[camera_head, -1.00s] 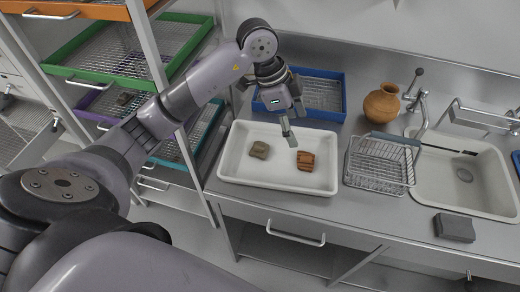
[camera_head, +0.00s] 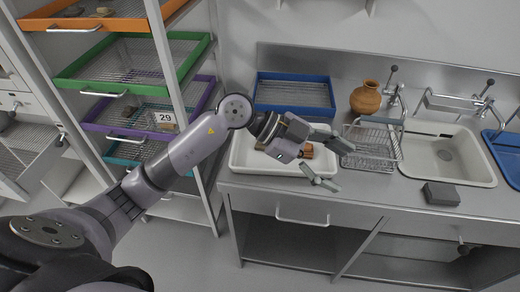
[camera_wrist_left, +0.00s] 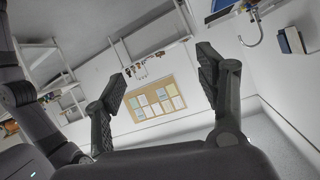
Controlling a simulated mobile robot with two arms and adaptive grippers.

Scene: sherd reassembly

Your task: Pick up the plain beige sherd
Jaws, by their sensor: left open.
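The white tray (camera_head: 246,166) stands on the counter behind my left gripper. My left gripper (camera_head: 336,165) is open and empty, its fingers spread toward the right over the tray's right end and front edge. The left wrist view shows both fingers apart (camera_wrist_left: 160,82) with nothing between them. A reddish-brown sherd (camera_head: 308,150) shows partly behind the gripper in the tray. I do not see a plain beige sherd in the tray now; my left wrist and gripper cover much of it. My right gripper is out of view.
A wire rack (camera_head: 372,150) and a sink (camera_head: 450,155) are right of the tray. A clay jar (camera_head: 365,97) and a blue tray (camera_head: 294,92) stand behind. A grey block (camera_head: 441,193) lies at the front edge. Shelving with an orange tray (camera_head: 128,25) is left.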

